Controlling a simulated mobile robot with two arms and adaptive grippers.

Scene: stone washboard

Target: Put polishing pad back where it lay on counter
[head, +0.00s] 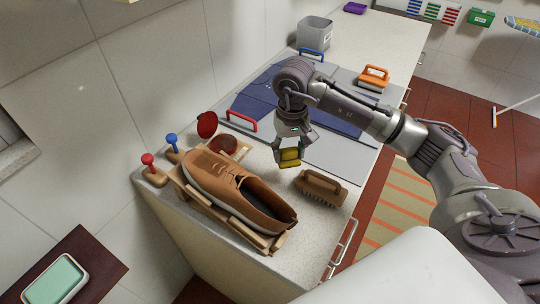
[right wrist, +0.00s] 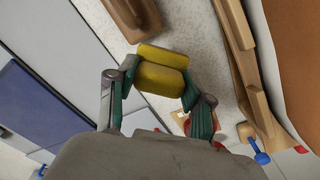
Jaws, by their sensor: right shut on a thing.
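The polishing pad (head: 290,158) is a small yellow block between the fingers of my right gripper (head: 289,148). In the right wrist view the pad (right wrist: 162,72) shows two yellow layers, and the right gripper's fingers (right wrist: 160,88) are shut on its two sides. The pad is over the pale counter (head: 318,222), between the brown shoe and the wooden brush. Whether its underside touches the counter I cannot tell. My left gripper is not in view.
A brown shoe (head: 232,187) sits on a wooden stand at the front. A wooden brush (head: 320,188) lies to the right. A round red-lidded tin (head: 222,145) is at the left. A grey board with blue cloth (head: 335,115) lies behind.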

